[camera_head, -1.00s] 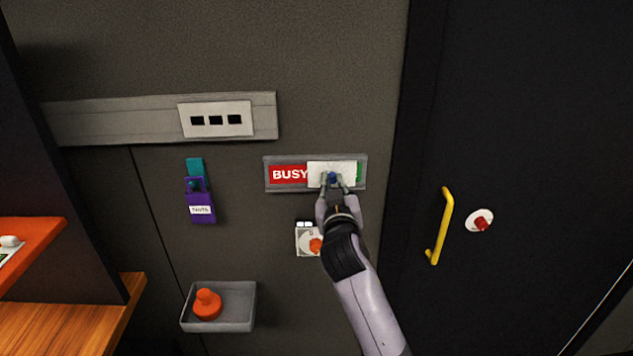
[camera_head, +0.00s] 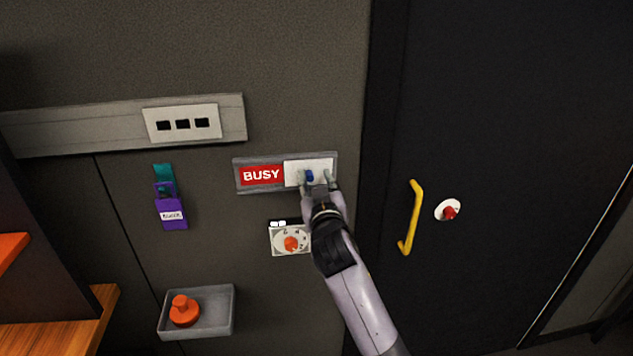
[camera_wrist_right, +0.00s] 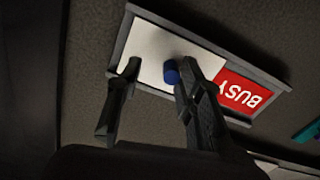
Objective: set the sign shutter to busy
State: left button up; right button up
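The sign (camera_head: 240,185) is a grey frame on the wall, and its red BUSY panel (camera_head: 261,175) is fully uncovered on the left. The white shutter (camera_head: 296,167) covers the right half, with no green showing. The shutter has a blue knob (camera_head: 309,176). My right gripper (camera_head: 318,180) is open at the shutter, its fingers apart. In the right wrist view, the knob (camera_wrist_right: 171,72) is beside one finger of the gripper (camera_wrist_right: 155,82), with a gap to the other finger. I cannot tell whether that finger touches it. My left gripper is not in view.
Below the sign is a dial with an orange knob (camera_head: 291,244). A purple tag (camera_head: 171,208) hangs to the left, above a grey tray (camera_head: 222,311) holding an orange object (camera_head: 184,311). A dark door with a yellow handle (camera_head: 412,218) is on the right.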

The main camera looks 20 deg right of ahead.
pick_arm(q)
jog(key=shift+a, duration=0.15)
pick_arm(e)
jog(key=shift+a, duration=0.1)
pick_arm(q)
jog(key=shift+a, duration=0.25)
pick_arm(e)
jog(key=v, duration=1.2)
jog(key=s+a+n+b, duration=0.2)
jog(key=s+n+b, duration=0.25)
jog(key=b, duration=0.45)
pick_arm(q)
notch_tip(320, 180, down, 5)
jog(key=p, duration=0.4)
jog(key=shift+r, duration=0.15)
pick_arm(e)
jog(key=x, duration=1.7)
jog(key=shift+w+a+f, duration=0.1)
jog(key=shift+w+a, duration=0.1)
jog(key=shift+w, duration=0.1)
jog(key=shift+c, duration=0.6)
